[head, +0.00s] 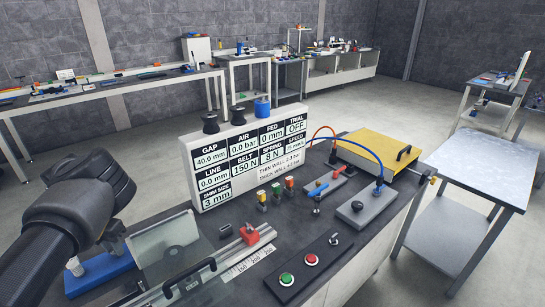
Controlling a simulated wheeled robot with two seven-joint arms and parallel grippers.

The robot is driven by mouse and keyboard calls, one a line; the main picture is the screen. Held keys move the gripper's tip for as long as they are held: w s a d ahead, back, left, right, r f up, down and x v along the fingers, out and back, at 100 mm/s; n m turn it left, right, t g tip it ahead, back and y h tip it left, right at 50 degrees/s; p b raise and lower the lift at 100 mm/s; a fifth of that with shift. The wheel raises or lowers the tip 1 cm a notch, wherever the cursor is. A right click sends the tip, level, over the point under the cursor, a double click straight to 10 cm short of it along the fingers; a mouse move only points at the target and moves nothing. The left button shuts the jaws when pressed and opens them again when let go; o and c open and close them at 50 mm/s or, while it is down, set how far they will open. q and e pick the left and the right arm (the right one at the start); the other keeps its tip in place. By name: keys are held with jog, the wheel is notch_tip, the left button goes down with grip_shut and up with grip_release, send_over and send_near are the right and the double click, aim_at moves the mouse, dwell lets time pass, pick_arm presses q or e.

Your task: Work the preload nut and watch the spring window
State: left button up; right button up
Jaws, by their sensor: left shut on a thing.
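My left gripper (113,237) reaches down from the left over the blue base (100,275). It is shut on a small part that I take to be the preload nut, which the gripper and wrist mostly hide. The white readout panel (250,160) stands behind the bench fixtures. Its spring field (272,154) reads 8 N, the belt field 150 N, the gap field 40.0 mm and the trial field OFF. I cannot make out a spring window on the mechanism itself. My right gripper is out of view.
A clear guard with a black handle (190,278) stands right of the blue base. A box with green and red buttons (310,268) is in front. A yellow-topped unit (378,155) and a blue hose (366,150) are behind right.

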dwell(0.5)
pick_arm(q)
jog(key=o, duration=0.6)
jog(key=shift+c, duration=0.2)
jog(key=shift+r+p, duration=1.95)
jog(key=shift+r, duration=1.1)
jog(key=o, duration=0.3)
